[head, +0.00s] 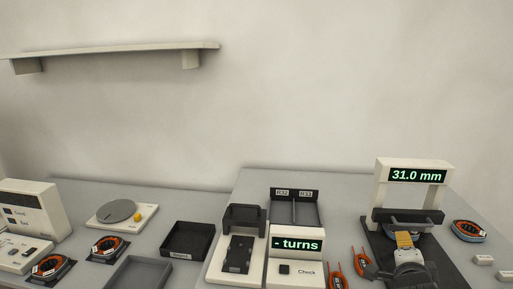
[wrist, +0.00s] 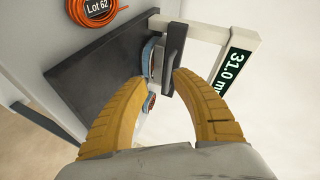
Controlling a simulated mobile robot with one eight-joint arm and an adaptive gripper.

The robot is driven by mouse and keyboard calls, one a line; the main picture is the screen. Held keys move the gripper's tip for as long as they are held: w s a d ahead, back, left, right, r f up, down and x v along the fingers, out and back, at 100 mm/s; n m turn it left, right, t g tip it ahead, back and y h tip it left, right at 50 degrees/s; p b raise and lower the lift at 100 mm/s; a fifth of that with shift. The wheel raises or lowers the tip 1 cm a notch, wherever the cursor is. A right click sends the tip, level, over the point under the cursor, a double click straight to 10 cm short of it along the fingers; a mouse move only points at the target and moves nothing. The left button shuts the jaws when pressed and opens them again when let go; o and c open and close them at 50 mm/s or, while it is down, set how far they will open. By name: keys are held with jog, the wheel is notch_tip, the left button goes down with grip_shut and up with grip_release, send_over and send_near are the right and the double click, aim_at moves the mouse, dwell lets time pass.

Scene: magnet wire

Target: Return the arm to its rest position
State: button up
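My gripper (head: 404,240) is in front of the measuring gauge at the right of the head view, its yellow fingers pointing at it. In the wrist view the two ribbed fingers (wrist: 160,77) are apart with nothing held between them. The gauge (head: 383,185) is a white frame with a display reading 31.0 mm, and it also shows in the wrist view (wrist: 205,31). A coil with blue parts (wrist: 148,55) sits under the gauge's dark bar (wrist: 174,58), beyond my fingertips. My gripper partly hides that coil in the head view.
An orange coil labelled Lot 62 (wrist: 95,12) lies beside the gauge's dark base (wrist: 95,80). The turns counter (head: 296,262) and a dark divided tray (head: 294,210) stand further left. The space above the tables is open below the wall shelf (head: 120,47).

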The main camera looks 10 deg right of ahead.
jog(key=s+a+n+g+y, duration=0.2)
jog(key=s+a+n+y, duration=0.2)
jog(key=a+n, duration=0.6)
jog(key=s+a+f+n+g+y, duration=0.1)
jog(key=s+a+n+g+y, duration=0.2)
jog(key=s+a+n, duration=0.4)
jog(key=a+n+y, duration=0.1)
jog(key=a+n, duration=0.2)
jog(key=a, duration=0.4)
jog(key=shift+s+n, duration=0.2)
jog(key=shift+n, duration=0.1)
